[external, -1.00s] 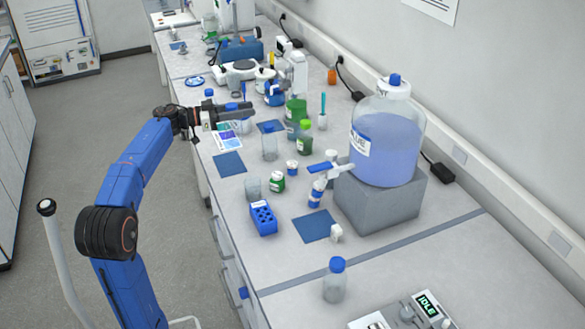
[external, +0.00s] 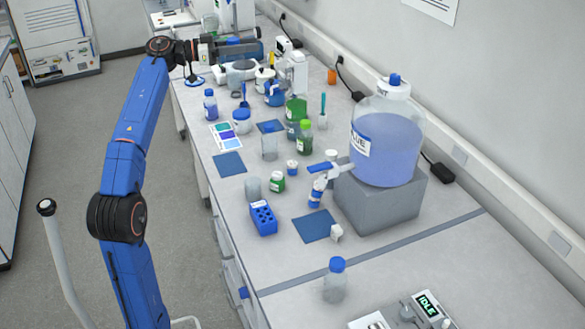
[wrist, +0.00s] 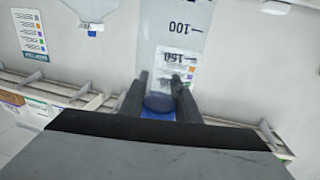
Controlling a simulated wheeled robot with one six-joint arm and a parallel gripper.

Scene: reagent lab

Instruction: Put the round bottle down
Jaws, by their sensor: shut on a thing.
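My gripper (wrist: 159,92) is shut on a clear bottle (wrist: 182,32) in the wrist view. The bottle has a blue cap (wrist: 158,103) between the fingers and dark volume marks that read upside down. In the external view my gripper (external: 228,47) is at the far part of the bench, raised in front of blue and white equipment.
Below my gripper on the bench stand a blue-capped bottle (external: 210,106) and a blue-lidded jar (external: 241,121). A blue mat (external: 229,163) is bare.

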